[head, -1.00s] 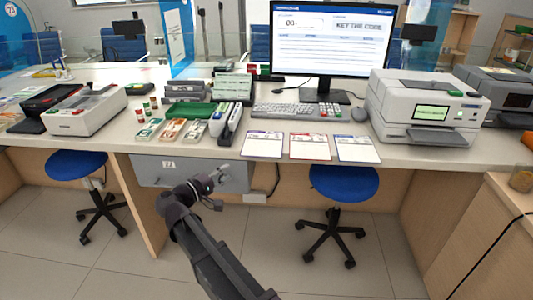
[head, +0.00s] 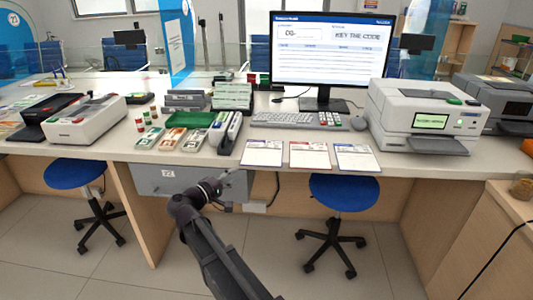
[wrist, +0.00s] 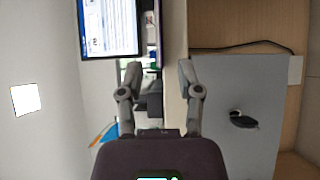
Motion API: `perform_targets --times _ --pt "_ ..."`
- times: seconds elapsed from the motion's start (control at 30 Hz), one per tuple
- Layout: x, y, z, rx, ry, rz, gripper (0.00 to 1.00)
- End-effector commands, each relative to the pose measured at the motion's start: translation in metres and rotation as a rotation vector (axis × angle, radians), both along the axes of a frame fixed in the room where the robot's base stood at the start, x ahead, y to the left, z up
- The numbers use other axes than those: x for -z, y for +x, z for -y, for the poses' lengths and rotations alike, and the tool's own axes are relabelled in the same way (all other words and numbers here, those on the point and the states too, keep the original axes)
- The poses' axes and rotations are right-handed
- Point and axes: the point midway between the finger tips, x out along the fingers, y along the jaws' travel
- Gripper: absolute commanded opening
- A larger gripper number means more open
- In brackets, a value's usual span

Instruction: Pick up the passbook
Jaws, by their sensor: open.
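I cannot surely pick out a passbook in either view. Three flat white sheets or booklets lie side by side on the front of the counter in the head view: a left one with a dark blue header (head: 262,154), a middle one with a red header (head: 309,157) and a right one with a blue header (head: 356,158). My gripper (head: 226,182) is below the counter's front edge, in front of the grey drawer (head: 160,182), its fingers partly hidden by the wrist. In the wrist view my gripper (wrist: 158,78) is open, with nothing held between its fingers.
The counter (head: 420,165) carries a monitor (head: 330,50), keyboard (head: 285,118), white printer (head: 425,115), counting machine (head: 88,120), green tray (head: 190,119) and several small boxes. Blue stools (head: 345,190) stand in front. The drawer's dark handle shows in the wrist view (wrist: 242,119).

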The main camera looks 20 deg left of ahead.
Motion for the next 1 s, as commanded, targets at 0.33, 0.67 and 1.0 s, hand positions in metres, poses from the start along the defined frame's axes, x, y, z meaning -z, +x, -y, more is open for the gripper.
perform_targets --times 0.33,0.67,1.0 --pt "0.000 0.033 0.015 0.000 0.000 0.000 0.46" --pt "0.000 0.034 0.016 0.000 0.000 0.000 0.46" --pt "-0.001 0.052 0.025 0.001 0.000 0.000 0.46"
